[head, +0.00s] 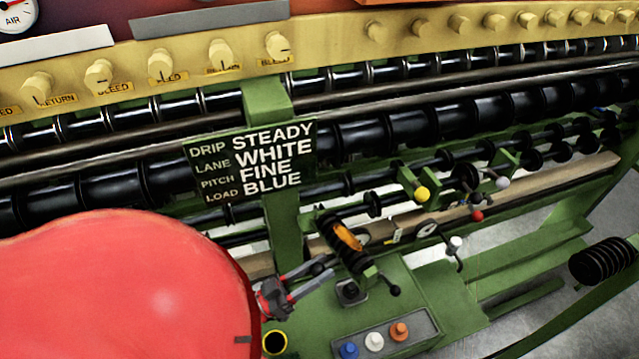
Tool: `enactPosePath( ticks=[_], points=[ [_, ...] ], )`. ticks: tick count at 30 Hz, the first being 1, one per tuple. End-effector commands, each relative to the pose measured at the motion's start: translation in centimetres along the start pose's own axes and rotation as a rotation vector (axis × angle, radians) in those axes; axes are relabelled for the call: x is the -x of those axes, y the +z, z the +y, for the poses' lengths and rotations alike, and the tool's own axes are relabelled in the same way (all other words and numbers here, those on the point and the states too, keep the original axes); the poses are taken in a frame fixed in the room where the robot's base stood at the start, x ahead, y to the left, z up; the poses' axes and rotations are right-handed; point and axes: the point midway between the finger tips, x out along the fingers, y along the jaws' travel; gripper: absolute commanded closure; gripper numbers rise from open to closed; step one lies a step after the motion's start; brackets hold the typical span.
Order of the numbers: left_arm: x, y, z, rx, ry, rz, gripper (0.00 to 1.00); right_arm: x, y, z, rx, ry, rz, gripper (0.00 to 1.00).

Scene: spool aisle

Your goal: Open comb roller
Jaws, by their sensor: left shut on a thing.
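A short black ribbed roller (333,226) with an orange patch (348,236) sits tilted on the green machine; I take it to be the comb roller. A thin lever with a black ball end (394,290) sticks out near its lower end. My left gripper (319,270) is to the lower left of the roller, below the sign post. Its fingers are shut on a small dark knob (317,269), partly hidden between them. I cannot tell how this knob joins the roller. My red arm cover fills the lower left. My right gripper is not in view.
A sign (250,162) reads steady, white, fine, blue. Blue (348,350), white (374,341) and orange (398,331) buttons sit on a panel, with a yellow-rimmed hole (274,342) to the left. Yellow, red and white ball levers stand right. Long black rollers run behind.

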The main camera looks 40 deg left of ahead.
Motion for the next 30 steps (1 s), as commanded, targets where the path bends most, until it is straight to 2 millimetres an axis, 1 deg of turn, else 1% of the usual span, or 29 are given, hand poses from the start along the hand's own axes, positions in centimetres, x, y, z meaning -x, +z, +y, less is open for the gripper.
enactPosePath(
  ticks=[1,14,15,19,20,27,30],
  points=[
    [-0.01,-0.27,-0.03,0.002,-0.002,0.006,1.0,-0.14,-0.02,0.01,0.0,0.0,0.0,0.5],
    [0.0,-0.26,0.17,0.002,0.004,0.006,1.0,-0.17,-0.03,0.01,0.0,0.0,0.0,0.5],
    [-0.01,-0.27,0.17,0.002,0.004,0.006,0.57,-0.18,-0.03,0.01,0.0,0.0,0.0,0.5],
    [0.0,-0.21,0.2,0.002,0.005,0.005,0.33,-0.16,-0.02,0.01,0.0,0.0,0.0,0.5],
    [0.01,-0.19,0.2,0.002,0.005,0.004,0.29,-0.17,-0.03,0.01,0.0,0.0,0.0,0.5],
    [0.06,-0.1,0.22,0.001,0.005,0.002,0.29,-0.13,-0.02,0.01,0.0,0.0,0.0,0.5],
    [0.39,0.02,0.17,0.001,0.004,0.0,0.29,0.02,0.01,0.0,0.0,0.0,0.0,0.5]
  ],
)
